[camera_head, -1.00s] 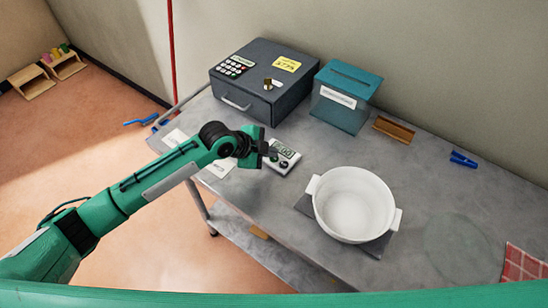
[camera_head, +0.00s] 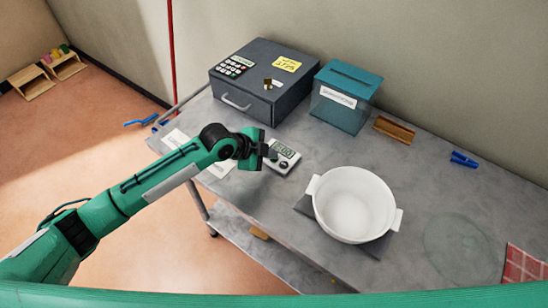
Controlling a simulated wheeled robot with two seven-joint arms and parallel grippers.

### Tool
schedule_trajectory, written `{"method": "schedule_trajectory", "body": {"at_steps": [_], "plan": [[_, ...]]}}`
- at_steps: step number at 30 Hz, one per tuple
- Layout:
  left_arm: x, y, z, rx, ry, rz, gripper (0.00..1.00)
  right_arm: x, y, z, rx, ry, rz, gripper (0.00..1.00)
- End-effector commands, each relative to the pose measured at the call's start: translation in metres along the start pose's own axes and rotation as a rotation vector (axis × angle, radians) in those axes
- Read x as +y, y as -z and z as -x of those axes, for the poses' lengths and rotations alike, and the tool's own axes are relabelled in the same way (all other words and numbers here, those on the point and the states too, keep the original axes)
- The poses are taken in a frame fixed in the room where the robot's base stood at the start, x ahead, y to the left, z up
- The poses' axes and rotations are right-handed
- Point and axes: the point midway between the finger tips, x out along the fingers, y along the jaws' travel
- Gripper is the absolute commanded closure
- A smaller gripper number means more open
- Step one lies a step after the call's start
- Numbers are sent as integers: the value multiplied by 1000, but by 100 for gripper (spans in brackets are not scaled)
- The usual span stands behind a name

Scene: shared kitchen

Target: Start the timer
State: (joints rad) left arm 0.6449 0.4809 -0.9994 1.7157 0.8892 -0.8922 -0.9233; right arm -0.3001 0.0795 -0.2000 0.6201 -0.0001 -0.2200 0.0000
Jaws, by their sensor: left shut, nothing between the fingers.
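The timer (camera_head: 284,154) is a small white device with a greenish display and dark buttons. It lies on the grey metal table, left of the white pot. My left gripper (camera_head: 268,153) is shut and empty, at the timer's left side. The gripper hides the timer's left part, and I cannot tell whether the fingertips touch it. The display digits are too small to read surely. My right gripper is not in view.
A dark safe (camera_head: 262,80) with a keypad and a teal box (camera_head: 345,95) stand at the back. A white pot (camera_head: 353,204) sits on a dark mat. A wooden tray (camera_head: 394,129) and a blue clip (camera_head: 463,159) lie farther right. Papers lie under my left arm.

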Motion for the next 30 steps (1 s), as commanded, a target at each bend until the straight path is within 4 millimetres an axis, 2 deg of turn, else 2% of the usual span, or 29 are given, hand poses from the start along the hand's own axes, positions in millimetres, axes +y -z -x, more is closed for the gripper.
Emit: {"method": "schedule_trajectory", "body": {"at_steps": [10, 19, 30], "plan": [[0, 0, 0, -1, -1, 0, 100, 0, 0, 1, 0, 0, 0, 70], [-7, 8, 11, 0, -1, 0, 100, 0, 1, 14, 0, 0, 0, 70], [-8, 8, 11, 0, -1, 0, 100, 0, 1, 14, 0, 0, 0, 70]]}}
